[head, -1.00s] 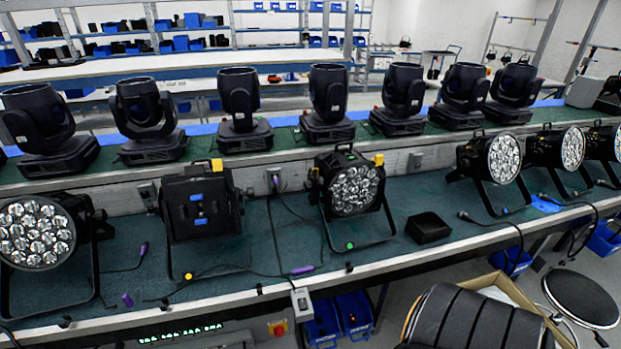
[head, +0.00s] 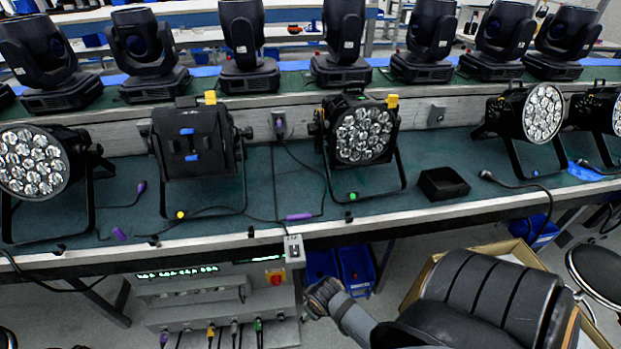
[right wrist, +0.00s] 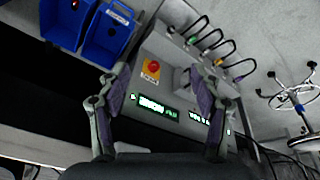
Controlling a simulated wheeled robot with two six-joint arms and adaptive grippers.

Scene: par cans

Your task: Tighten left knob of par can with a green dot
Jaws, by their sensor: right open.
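The par can with the green dot (head: 361,135) stands on the green bench top in the head view, its lens cluster facing me. The green dot (head: 352,196) is on its stand's front bar. A yellow knob (head: 392,101) is at its upper right; a dark part (head: 318,122) on its left side is too small to make out. My right gripper (head: 322,296) is low in front of the bench, below and apart from this par can. In the right wrist view its two fingers (right wrist: 160,100) are spread with nothing between them. My left gripper is not in view.
A par can with a yellow dot (head: 195,145) stands to the left, and a small black box (head: 443,183) to the right. Cables and a purple connector (head: 299,217) lie near the bench edge. Below are a control panel (head: 215,290) and blue bins (head: 356,268).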

